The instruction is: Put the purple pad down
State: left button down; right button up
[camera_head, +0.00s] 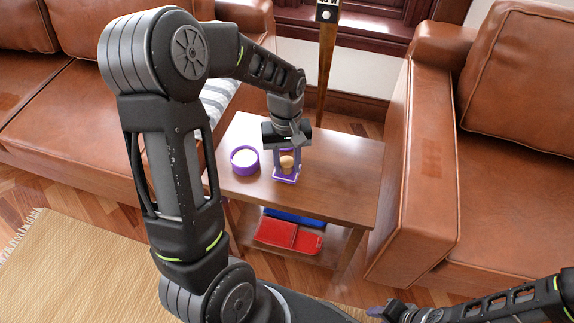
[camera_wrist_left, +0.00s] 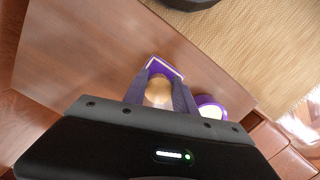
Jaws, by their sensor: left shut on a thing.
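My left gripper (camera_head: 287,146) is shut on a purple-framed thing (camera_head: 286,179) with a tan rounded bulb in it, like an hourglass. It is upright at the side table; I cannot tell if its base touches the top. In the left wrist view its purple frame (camera_wrist_left: 164,66) shows between the fingers. A round purple thing (camera_head: 245,170) with a white top stands just left of it, apart. It also shows in the wrist view (camera_wrist_left: 211,107). My right gripper (camera_head: 385,312) is low at the bottom edge; a small dull purple patch shows at its tip, too unclear to name.
The side table (camera_head: 345,170) has clear top to the right. Red (camera_head: 288,235) and blue (camera_head: 295,216) things lie on its lower shelf. Brown leather sofas (camera_head: 425,170) flank it. A wooden post (camera_head: 326,70) rises behind. A woven rug (camera_head: 80,270) lies at left front.

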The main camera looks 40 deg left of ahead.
aim_at(286, 159)
pick_arm(q)
jog(key=shift+f, duration=0.8)
jog(key=shift+f, duration=0.2)
jog(key=c, duration=1)
grip_release()
jog(key=shift+r, duration=0.6)
jog(key=r, duration=0.3)
jog(key=r+p, duration=0.1)
jog(key=r, duration=0.3)
jog(key=w+r+p, duration=0.1)
jog(key=r, duration=0.3)
jog(key=shift+a+r, duration=0.1)
jog(key=shift+a, duration=0.3)
